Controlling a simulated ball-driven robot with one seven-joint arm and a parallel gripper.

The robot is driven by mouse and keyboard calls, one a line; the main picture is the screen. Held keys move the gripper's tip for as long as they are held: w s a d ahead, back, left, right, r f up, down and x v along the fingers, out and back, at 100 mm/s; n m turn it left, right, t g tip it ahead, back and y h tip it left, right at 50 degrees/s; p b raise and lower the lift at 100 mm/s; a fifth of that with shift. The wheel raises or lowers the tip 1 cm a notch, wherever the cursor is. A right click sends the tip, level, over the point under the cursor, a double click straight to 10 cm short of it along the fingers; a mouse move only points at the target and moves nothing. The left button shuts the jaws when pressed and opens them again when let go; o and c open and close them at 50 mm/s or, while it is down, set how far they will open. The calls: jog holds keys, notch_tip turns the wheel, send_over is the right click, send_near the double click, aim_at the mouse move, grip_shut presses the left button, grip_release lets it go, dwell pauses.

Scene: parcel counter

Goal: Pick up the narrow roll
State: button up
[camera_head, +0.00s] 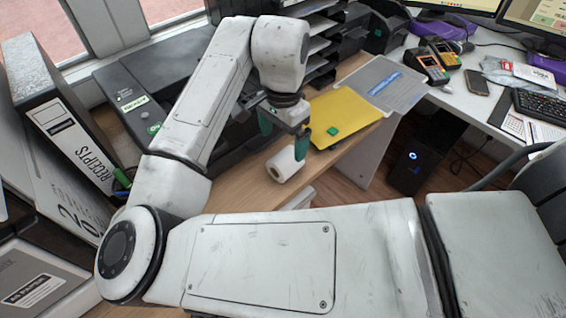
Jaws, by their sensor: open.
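The narrow roll (283,166) is a small white paper roll with a brown core hole. It lies on its side on the wooden counter (243,186), near the counter's front edge. My gripper (284,140) has dark green fingers and points down at the roll. One finger stands at the roll's right side and looks close to it or touching; I cannot tell which. The other finger is at the upper left, farther back. The jaws are open. My arm hides part of the counter to the left.
A yellow envelope (345,112) with a small green block (333,131) on it lies right of my gripper. A grey mailer (388,82) lies behind it. A black printer (125,95) stands left, beside a receipts binder (75,140). The counter's front edge is close to the roll.

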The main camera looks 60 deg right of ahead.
aim_at(286, 155)
jog(key=f, duration=0.8)
jog(key=shift+s+d+b, duration=0.15)
jog(key=shift+d+b, duration=0.2)
jog(key=shift+d, duration=0.05)
jog(key=shift+c, duration=0.2)
jog(key=c, duration=1.2)
